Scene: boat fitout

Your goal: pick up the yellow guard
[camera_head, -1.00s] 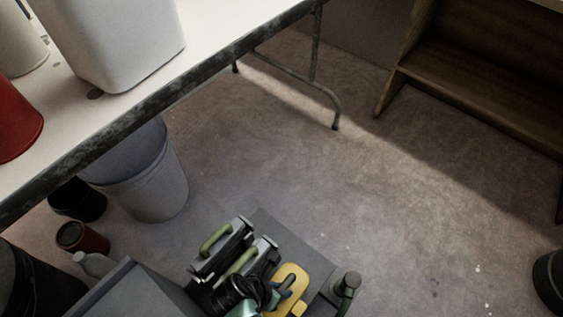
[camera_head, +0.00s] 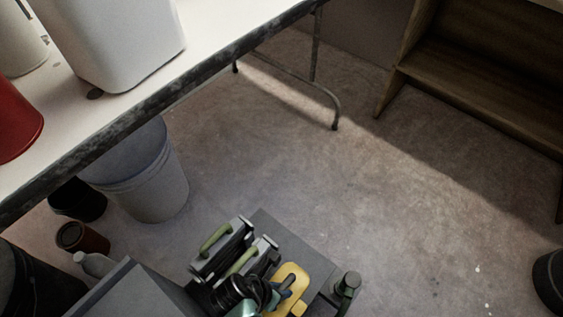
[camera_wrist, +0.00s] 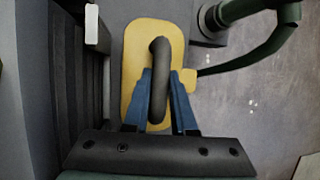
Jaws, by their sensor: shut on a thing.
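The yellow guard (camera_head: 296,283) lies on the dark platform at the bottom of the head view, beside the grey cases. In the wrist view the guard (camera_wrist: 134,62) is a rounded yellow plate with a dark looped handle (camera_wrist: 158,75) standing on it. My gripper (camera_wrist: 159,98) has its two blue fingers on either side of this handle, shut on it. In the head view my gripper (camera_head: 274,296) is small and partly covers the guard. Whether the guard is clear of the platform I cannot tell.
Two grey cases with green handles (camera_head: 215,240) stand left of the guard. A dark green post-like part (camera_head: 346,287) stands close on its right, with a hose (camera_wrist: 262,52) in the wrist view. A white table (camera_head: 140,80) and a grey bucket (camera_head: 150,180) are farther left.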

